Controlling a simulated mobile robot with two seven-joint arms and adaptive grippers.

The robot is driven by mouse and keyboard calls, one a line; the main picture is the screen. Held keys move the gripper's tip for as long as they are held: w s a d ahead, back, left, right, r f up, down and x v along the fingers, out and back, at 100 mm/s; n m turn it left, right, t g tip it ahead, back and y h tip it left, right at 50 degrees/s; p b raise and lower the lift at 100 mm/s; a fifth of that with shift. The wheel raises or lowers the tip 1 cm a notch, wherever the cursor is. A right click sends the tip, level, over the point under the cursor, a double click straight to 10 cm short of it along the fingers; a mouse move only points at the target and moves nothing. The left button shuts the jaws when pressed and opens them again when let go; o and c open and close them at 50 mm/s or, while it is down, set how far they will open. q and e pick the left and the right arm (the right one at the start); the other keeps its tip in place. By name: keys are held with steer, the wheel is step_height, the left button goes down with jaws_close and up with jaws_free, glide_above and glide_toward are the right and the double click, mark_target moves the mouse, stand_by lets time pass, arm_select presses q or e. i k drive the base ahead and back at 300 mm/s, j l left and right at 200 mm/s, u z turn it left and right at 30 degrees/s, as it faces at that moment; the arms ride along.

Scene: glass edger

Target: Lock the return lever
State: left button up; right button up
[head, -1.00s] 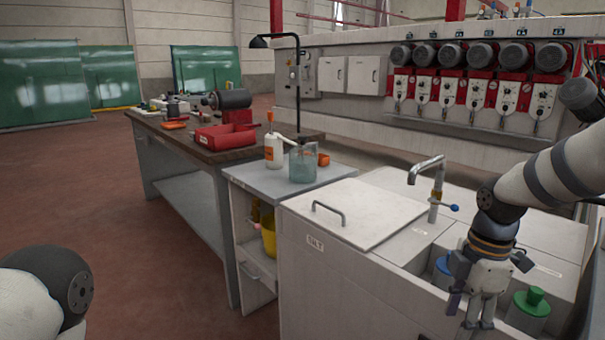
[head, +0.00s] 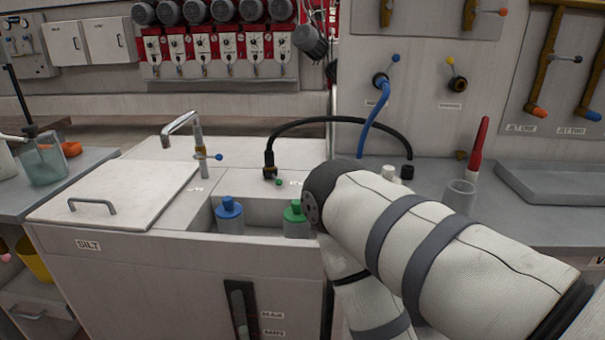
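No label that I can read marks a return lever, so I cannot tell which lever it is. On the upright panel are a blue-tipped lever valve (head: 382,79) with a blue hose and a yellow-tipped lever valve (head: 457,84); their small labels are not readable. Further right are two brown pipes with levers, a left one (head: 548,60) labelled JET LINE and another (head: 592,85) labelled JET TWO. My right arm crosses the lower right, but its gripper is out of frame. My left gripper is also out of frame.
A white tank cabinet (head: 130,265) marked SILT carries a lid (head: 125,190), a tap (head: 200,145), and blue (head: 229,215) and green-capped (head: 296,220) bottles. A black hose (head: 330,120) arches behind. A red-handled tool (head: 479,145), a clear cup (head: 459,197) and a grey tray (head: 550,180) occupy the right counter.

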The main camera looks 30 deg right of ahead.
mark_target(274, 174)
steer(key=z, duration=0.9)
